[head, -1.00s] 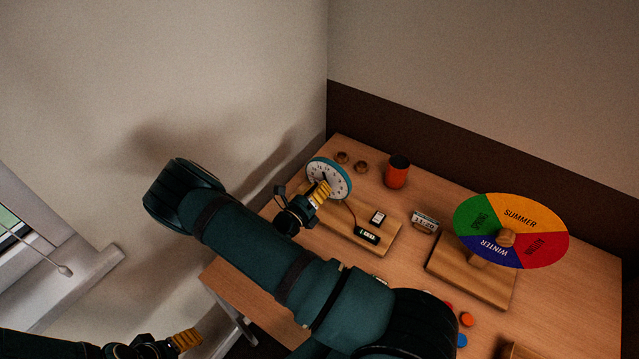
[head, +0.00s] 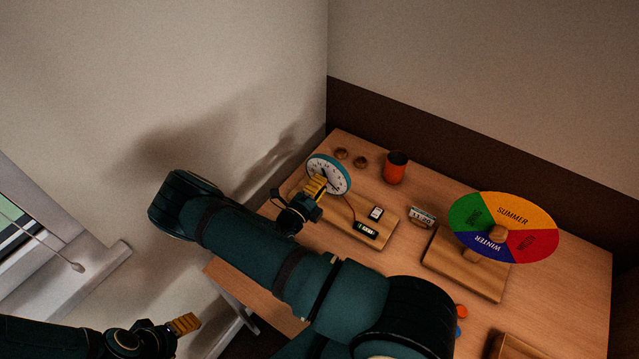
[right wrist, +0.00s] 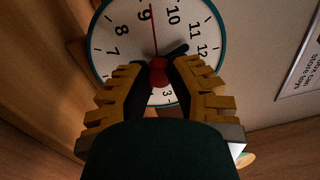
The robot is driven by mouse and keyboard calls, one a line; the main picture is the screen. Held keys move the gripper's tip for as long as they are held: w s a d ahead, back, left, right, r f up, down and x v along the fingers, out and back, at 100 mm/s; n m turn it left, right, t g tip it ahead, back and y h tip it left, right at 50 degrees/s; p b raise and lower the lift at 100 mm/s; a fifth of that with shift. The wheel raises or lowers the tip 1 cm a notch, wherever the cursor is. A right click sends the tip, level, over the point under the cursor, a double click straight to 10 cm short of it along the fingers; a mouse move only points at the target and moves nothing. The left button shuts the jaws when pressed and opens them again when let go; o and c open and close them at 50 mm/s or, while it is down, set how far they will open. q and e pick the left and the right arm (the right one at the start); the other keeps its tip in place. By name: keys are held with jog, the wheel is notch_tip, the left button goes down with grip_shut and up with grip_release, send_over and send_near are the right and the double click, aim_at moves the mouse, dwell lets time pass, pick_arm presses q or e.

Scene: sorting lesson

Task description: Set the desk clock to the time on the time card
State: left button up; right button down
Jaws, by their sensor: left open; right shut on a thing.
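The desk clock (head: 340,164) is a round white dial with a teal rim, standing on a wooden base (head: 333,215). My right gripper (head: 319,184) is at its front. In the right wrist view, the fingers (right wrist: 158,75) are shut on the red knob (right wrist: 158,66) at the dial's centre. A thin red hand points near 9; a short black hand (right wrist: 181,48) points towards 11 to 12. The fingers hide part of the lower dial. The time card (head: 422,216) appears to read 11:20. My left gripper (head: 186,324) is open and empty, away from the desk at lower left.
A season wheel (head: 515,212) stands on a wooden base right of the card. A small digital display (head: 366,229) lies on the clock's base. Walls stand close behind the desk.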

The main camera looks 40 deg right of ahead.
dwell(0.5)
jog(key=c, duration=0.8)
grip_release()
jog(key=shift+o, duration=0.2)
jog(key=shift+a, duration=0.1)
jog(key=v, duration=1.1)
jog(key=shift+s+a+f, duration=0.1)
jog(key=shift+s+a, duration=0.05)
jog(key=shift+a, duration=0.2)
